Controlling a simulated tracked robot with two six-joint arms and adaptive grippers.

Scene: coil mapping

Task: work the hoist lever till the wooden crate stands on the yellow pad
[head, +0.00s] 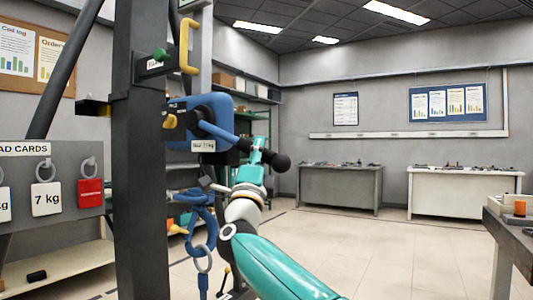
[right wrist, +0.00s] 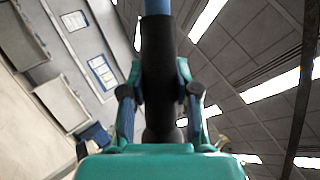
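The hoist (head: 190,112) is a blue housing on a dark post, with a small load label under it. Its lever (head: 222,134) is a blue bar that ends in a black grip with a round knob, reaching to the right. My right gripper (head: 258,148) is at the black grip; in the right wrist view its two teal fingers (right wrist: 160,88) lie on both sides of the grip and appear closed on it. A blue hook (head: 198,212) hangs below the hoist. I see neither the wooden crate nor the yellow pad. My left gripper is out of view.
The dark post (head: 140,190) stands close on the left, beside a card board (head: 62,165) with hanging tags. A yellow handle (head: 188,47) is above the hoist. A table edge (head: 515,235) is at the right. Far benches (head: 340,188) stand beyond open floor.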

